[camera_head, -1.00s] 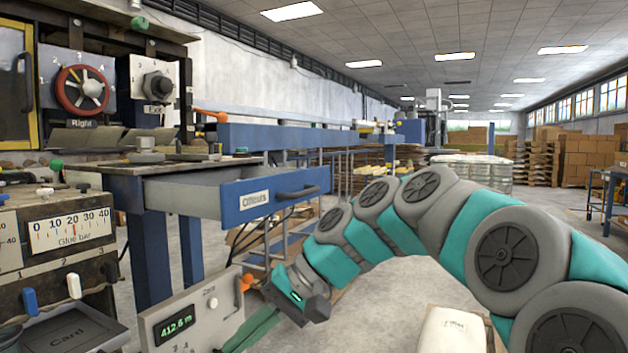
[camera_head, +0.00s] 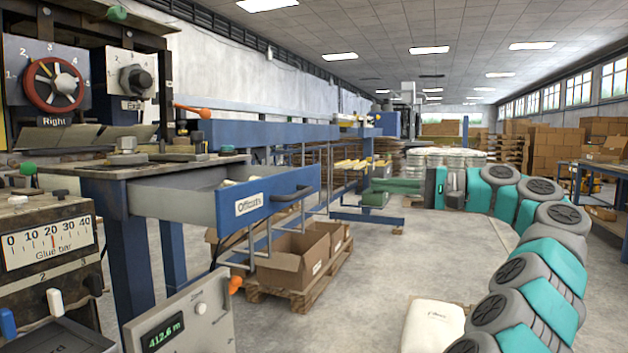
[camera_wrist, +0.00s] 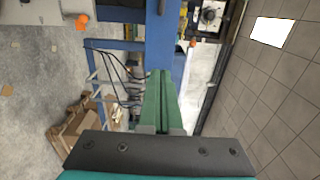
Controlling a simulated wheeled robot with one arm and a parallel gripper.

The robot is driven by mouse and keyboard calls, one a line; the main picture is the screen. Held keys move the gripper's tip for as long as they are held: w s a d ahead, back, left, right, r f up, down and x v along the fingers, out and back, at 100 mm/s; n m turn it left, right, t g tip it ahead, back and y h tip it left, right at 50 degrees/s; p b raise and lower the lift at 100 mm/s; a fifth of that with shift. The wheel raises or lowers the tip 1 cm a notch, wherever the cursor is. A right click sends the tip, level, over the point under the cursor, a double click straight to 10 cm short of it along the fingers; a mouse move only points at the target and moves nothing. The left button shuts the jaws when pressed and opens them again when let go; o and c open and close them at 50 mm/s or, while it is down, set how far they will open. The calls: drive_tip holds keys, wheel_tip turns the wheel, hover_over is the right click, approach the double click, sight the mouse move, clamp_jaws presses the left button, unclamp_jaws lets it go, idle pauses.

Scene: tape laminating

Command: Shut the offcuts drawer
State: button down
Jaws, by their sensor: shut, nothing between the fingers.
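The offcuts drawer (camera_head: 250,203) stands pulled out to the right from under the machine's table in the head view. It has grey sides and a blue front with an "Offcuts" label. Its dark bar handle (camera_head: 292,197) is on that front, and a few pale scraps show inside. My gripper (camera_head: 367,191), with green fingers, is to the right of the drawer front, apart from it and pointing left toward it. Its fingers are together and empty. In the wrist view the closed fingers (camera_wrist: 163,75) reach toward a blue surface; I cannot tell which part it is.
A pallet with open cardboard boxes (camera_head: 295,255) stands on the floor below and beyond the drawer. A control box with a green readout (camera_head: 180,318) is at the lower left. A white sack (camera_head: 433,325) lies at the front. Clear floor lies between.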

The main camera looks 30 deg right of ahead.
sight(311, 180)
drive_tip(key=b+x, duration=0.1)
drive_tip(key=x, duration=1.2)
drive_tip(key=shift+w, duration=0.35)
